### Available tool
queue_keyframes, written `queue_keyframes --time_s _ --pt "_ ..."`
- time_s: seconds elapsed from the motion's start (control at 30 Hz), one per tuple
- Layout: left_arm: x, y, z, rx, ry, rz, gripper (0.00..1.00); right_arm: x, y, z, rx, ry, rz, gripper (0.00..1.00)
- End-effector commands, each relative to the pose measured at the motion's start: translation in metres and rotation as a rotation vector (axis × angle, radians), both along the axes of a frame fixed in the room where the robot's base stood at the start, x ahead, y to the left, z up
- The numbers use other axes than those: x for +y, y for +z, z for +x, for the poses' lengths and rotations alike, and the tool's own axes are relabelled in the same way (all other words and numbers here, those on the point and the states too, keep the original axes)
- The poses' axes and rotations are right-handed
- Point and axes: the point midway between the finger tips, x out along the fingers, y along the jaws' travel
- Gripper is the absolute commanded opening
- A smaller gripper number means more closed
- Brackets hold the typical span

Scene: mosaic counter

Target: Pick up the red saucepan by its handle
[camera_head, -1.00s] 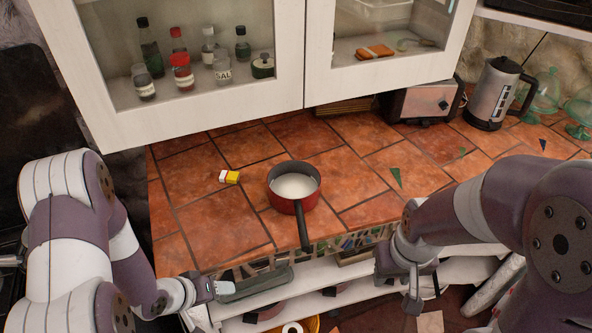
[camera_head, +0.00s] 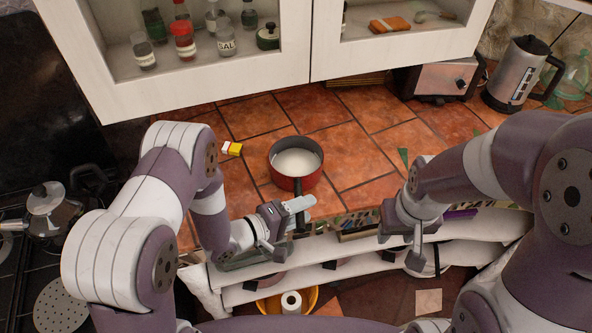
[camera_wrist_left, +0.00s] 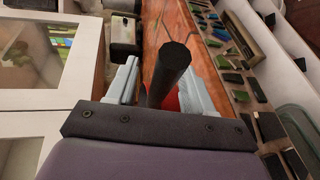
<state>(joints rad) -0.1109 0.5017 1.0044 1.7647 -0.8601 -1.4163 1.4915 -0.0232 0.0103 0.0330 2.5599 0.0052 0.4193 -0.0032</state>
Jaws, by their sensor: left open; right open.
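The red saucepan (camera_head: 298,184) stands upright on the tiled counter, with something white inside. Its dark handle (camera_head: 300,221) points toward me over the counter's front edge. My left gripper (camera_head: 289,212) is at the handle. In the left wrist view, the handle (camera_wrist_left: 170,67) lies between the two pale fingers of the open left gripper (camera_wrist_left: 164,60), with its end toward the camera. A little of the red pan body (camera_wrist_left: 172,101) shows behind it. I cannot tell whether either finger touches the handle. My right gripper (camera_head: 403,240) is open and empty, right of the pan near the front edge.
A yellow-and-white packet (camera_head: 231,148) lies left of the pan. A toaster (camera_head: 437,80) and a kettle (camera_head: 516,75) stand at the back right. A glass-fronted cabinet (camera_head: 210,80) hangs above the counter. Shelves (camera_head: 345,262) are below the front edge.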

Motion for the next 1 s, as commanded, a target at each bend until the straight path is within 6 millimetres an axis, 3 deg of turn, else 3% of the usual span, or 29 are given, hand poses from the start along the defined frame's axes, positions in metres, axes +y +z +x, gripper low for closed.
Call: queue_keyframes --time_s 0.1,0.3,0.37,0.47,0.5,1.0 --pt "-0.0101 -0.0029 0.0068 -0.001 0.0 0.001 0.52 0.0 0.0023 -0.0002 0.001 0.0 0.0 0.43" --pt "-0.0107 -0.0042 0.0078 0.0 0.002 0.001 0.52 0.0 0.0015 -0.0003 0.001 0.0 0.0 0.43" --pt "-0.0106 -0.0041 0.0079 0.0 0.002 0.001 0.35 0.0 0.0015 -0.0002 0.001 0.0 0.0 0.43" --pt "-0.0105 -0.0041 0.0078 -0.001 0.002 0.002 0.03 0.0 0.0015 -0.0002 0.001 0.0 0.0 0.43" --pt "-0.0105 -0.0041 0.0078 -0.001 0.002 0.002 0.0 0.0 0.0015 -0.0002 0.001 0.0 0.0 0.43" --pt "-0.0105 -0.0035 0.008 -0.003 0.002 0.001 0.0 0.0 0.0016 -0.0002 0.001 0.0 0.0 0.43"
